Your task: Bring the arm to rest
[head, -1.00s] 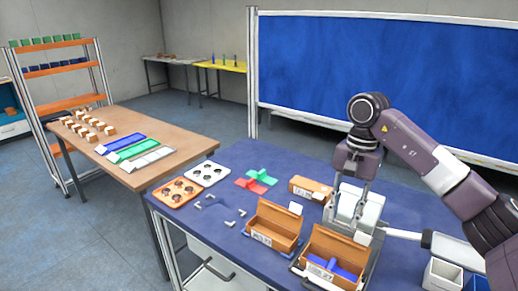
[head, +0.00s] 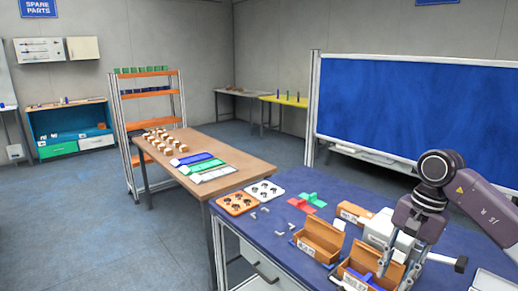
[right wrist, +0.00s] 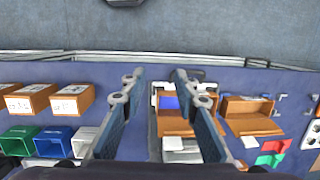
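My right arm comes in from the right in the head view. Its right gripper (head: 396,274) points down in front of the white box-shaped device (head: 380,231), near the open cardboard boxes. In the right wrist view the gripper (right wrist: 156,78) has its two fingers well apart with nothing held between them. My left gripper is in neither view.
Two open cardboard boxes stand on the blue table, one (head: 318,240) left of the other (head: 360,268), which holds a blue part. A closed carton (head: 353,213), an orange tray (head: 237,204) and a white tray (head: 264,191) lie farther back. A blue panel (head: 400,95) stands behind.

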